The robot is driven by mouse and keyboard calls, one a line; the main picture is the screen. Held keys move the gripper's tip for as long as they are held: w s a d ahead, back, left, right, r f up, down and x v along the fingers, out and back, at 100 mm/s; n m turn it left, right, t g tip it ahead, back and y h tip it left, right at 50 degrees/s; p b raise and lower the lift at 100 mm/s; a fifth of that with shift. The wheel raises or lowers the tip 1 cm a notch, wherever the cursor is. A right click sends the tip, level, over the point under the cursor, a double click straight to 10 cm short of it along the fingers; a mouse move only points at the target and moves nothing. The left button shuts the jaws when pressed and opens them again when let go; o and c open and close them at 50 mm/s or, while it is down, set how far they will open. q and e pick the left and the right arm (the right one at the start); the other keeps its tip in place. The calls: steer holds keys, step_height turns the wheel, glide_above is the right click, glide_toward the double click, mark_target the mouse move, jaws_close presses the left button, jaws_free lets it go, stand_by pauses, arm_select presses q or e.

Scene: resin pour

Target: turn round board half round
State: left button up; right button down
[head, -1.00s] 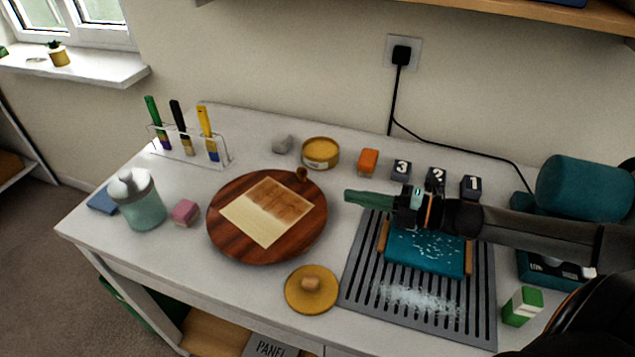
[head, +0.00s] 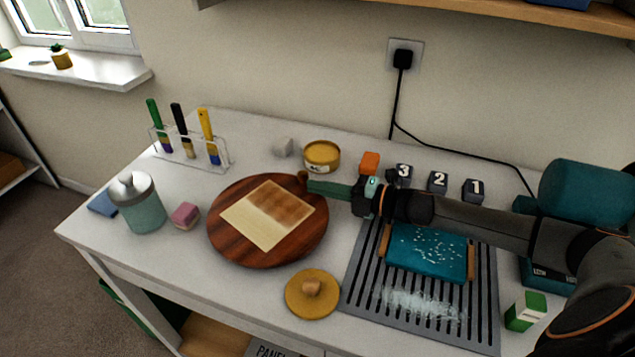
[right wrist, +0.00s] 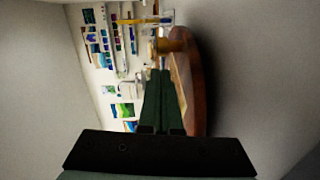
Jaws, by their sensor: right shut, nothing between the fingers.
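The round board (head: 228,231) is dark reddish-brown wood and lies on the white table, left of centre in the head view. A pale square sheet (head: 262,226) with a browner upper part lies on it. A small wooden knob (head: 303,177) stands at the board's far right rim. My right gripper (head: 310,187) is shut and empty, its green fingertips at the rim beside the knob. I cannot tell if they touch. In the right wrist view, the shut fingers (right wrist: 158,75) point along the board's edge (right wrist: 185,75). My left gripper is out of view.
A yellow lid with a knob (head: 312,294) lies in front of the board. A pink block (head: 185,216) and a glass jar (head: 141,205) stand left, a yellow tin (head: 321,157) behind. The grey slatted rack (head: 362,290) holds a teal block (head: 428,252).

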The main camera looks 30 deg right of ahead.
mark_target(306, 173)
steer(key=shift+w+d+f, duration=0.1)
steer(key=shift+w, duration=0.7)
steer(key=shift+w+a, duration=0.15)
steer(key=shift+w, duration=0.9)
steer(key=shift+w+a, duration=0.15)
steer(key=shift+w, duration=0.9)
steer(key=shift+s, duration=0.1)
